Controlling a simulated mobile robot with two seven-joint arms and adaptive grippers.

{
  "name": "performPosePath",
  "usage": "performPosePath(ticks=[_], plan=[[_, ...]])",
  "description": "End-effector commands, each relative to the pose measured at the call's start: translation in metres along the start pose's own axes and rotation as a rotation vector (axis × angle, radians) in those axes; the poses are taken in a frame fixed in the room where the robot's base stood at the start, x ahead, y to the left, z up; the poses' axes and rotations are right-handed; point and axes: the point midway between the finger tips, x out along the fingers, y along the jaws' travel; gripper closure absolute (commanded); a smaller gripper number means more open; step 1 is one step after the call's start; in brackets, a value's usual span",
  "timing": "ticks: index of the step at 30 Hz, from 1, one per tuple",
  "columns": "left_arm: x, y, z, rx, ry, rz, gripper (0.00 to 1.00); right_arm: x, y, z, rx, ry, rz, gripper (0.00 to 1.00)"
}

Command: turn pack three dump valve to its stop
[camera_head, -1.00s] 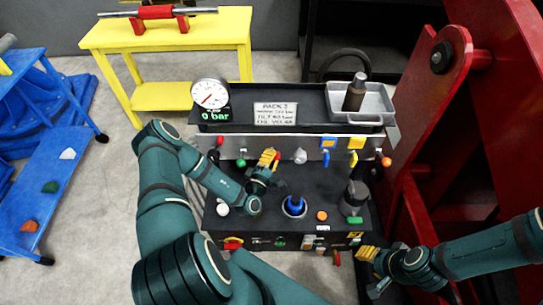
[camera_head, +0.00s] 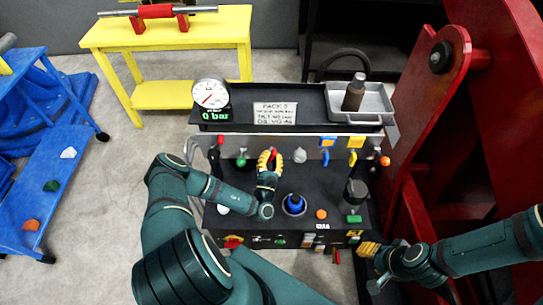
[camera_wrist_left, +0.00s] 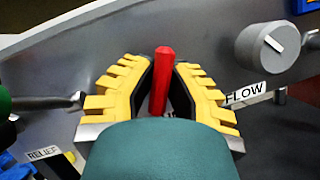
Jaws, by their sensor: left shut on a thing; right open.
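The pack's sign (camera_head: 274,113) reads PACK 3 on its top shelf. A red lever handle (camera_wrist_left: 161,82) stands on the pack's grey front panel (camera_wrist_left: 205,42). My left gripper (camera_head: 270,158) is at that panel; in the left wrist view its yellow ribbed fingers (camera_wrist_left: 160,85) stand on both sides of the red handle and are shut on it. My right gripper (camera_head: 369,250) is open and empty, at the right front corner of the pack.
A grey knob (camera_wrist_left: 273,48) over a FLOW label is right of the handle; a RELIEF label (camera_wrist_left: 47,153) is lower left. The gauge (camera_head: 210,95) shows 0 bar. Red machinery (camera_head: 440,150) rises close on the right. A blue capped fitting (camera_head: 294,203) stands on the deck.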

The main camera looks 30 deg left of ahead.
Motion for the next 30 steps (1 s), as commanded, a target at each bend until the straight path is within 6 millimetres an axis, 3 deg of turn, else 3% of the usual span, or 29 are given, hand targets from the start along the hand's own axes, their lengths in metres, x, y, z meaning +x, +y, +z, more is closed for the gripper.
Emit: performPosePath(ticks=[15,30], plan=[[0.0011,0.0007,0.0002,-0.346,-0.002,0.147,1.0,0.0014,0.0005,0.001,-0.001,-0.002,0.0,0.59],[0.0014,0.0009,0.0005,-0.431,-0.002,0.181,1.0,0.0016,0.0006,0.0011,-0.001,-0.002,0.0,0.59]])
